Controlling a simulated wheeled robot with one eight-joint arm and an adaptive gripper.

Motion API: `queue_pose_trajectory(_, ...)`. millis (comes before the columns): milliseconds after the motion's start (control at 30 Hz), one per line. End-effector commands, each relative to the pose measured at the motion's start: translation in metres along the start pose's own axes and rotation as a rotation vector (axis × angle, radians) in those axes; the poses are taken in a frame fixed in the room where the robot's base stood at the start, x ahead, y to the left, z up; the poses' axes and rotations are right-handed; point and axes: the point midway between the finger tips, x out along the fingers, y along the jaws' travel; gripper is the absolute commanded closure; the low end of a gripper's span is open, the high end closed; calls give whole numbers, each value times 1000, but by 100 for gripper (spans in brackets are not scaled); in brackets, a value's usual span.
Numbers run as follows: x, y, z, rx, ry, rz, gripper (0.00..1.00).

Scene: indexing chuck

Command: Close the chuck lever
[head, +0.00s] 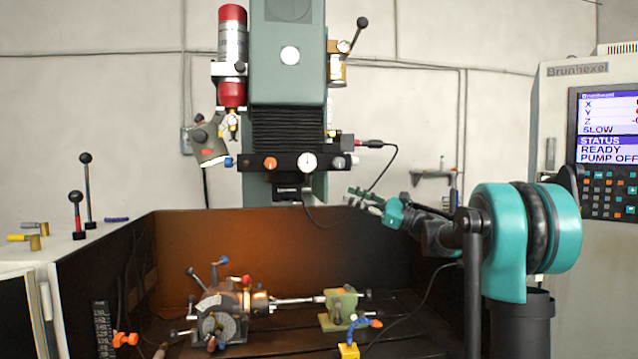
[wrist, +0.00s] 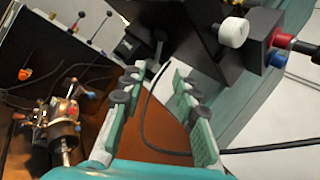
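The indexing chuck (head: 226,302) sits low on the left of the machine bed, with a graduated dial on its front. Several short levers with coloured knobs stick out of it, including a blue-knobbed lever (head: 218,264) at the top. I cannot tell which one is the chuck lever, or whether it is open. The chuck also shows at the lower left of the wrist view (wrist: 62,120), partly small and blurred. My gripper (head: 368,198) is in the air, up and to the right of the chuck and well apart from it. In the wrist view its fingers (wrist: 156,100) are spread with nothing gripped.
A green tailstock (head: 341,308) stands right of the chuck, with a rod between them. The machine head (head: 288,160) hangs above the bed. A black cable (wrist: 150,120) shows between my fingers. Dark enclosure walls surround the bed.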

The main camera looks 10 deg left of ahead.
Motion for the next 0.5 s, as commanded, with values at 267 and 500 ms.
queue_pose_trajectory(267,57,1,0,0,0,2,70)
queue_pose_trajectory(500,100,1,0,-1,1,2,70)
